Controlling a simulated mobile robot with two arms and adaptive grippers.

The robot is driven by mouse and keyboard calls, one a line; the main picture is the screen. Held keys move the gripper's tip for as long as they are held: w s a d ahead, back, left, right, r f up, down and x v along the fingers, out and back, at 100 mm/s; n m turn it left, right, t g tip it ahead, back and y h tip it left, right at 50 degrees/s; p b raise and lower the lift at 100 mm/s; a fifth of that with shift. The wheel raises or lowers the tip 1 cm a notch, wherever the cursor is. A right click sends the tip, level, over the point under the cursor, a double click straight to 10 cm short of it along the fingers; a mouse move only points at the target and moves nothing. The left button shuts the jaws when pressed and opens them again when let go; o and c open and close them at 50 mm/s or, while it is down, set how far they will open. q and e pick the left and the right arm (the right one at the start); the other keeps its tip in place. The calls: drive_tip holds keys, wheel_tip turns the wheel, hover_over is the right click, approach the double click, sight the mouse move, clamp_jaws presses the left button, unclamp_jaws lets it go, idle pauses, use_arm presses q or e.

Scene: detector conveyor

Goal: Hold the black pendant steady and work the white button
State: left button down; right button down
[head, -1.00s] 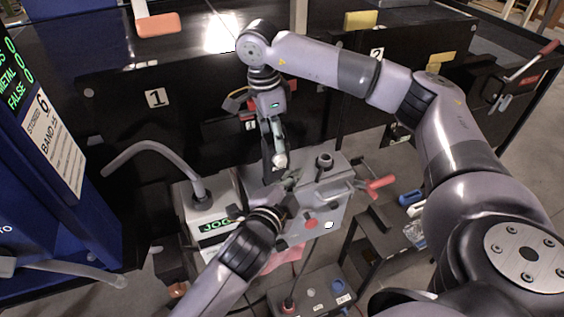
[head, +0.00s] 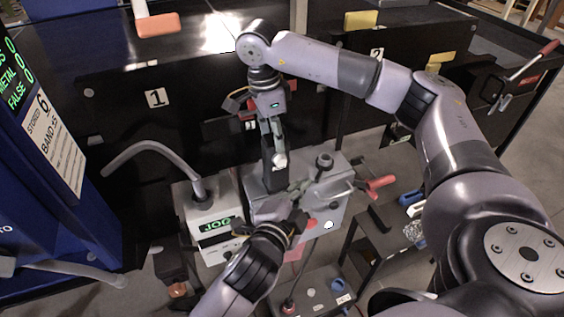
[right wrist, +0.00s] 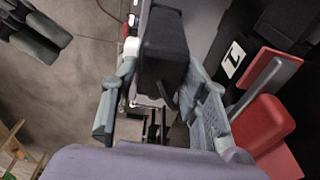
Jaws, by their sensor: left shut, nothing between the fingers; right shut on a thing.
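The black pendant (head: 274,180) hangs upright in my right gripper (head: 271,135), in front of the black wall. In the right wrist view the pendant (right wrist: 165,45) is a dark block between the grey fingers. A small pale round spot (head: 280,160) shows near the pendant's top; I cannot tell whether it is the white button. A small white and red part (right wrist: 131,47) shows beside the pendant in the wrist view. My left gripper (head: 301,187) is shut and empty, just right of the pendant's lower end; whether it touches is unclear.
A grey box (head: 336,190) with a red handle (head: 381,182) and a white round spot (head: 328,224) stands behind my left gripper. A white JOG unit (head: 208,238) is left of it. A blue cabinet (head: 70,235) fills the left side.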

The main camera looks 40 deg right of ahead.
drive_tip(key=c, duration=1.1)
unclamp_jaws()
drive_tip(key=shift+o, duration=1.3)
drive_tip(key=shift+s, duration=0.1)
drive_tip(key=shift+r, duration=0.15)
wheel_tip(320, 180, up, 12)
drive_tip(key=a, duration=0.1)
drive_tip(key=shift+a, duration=0.2)
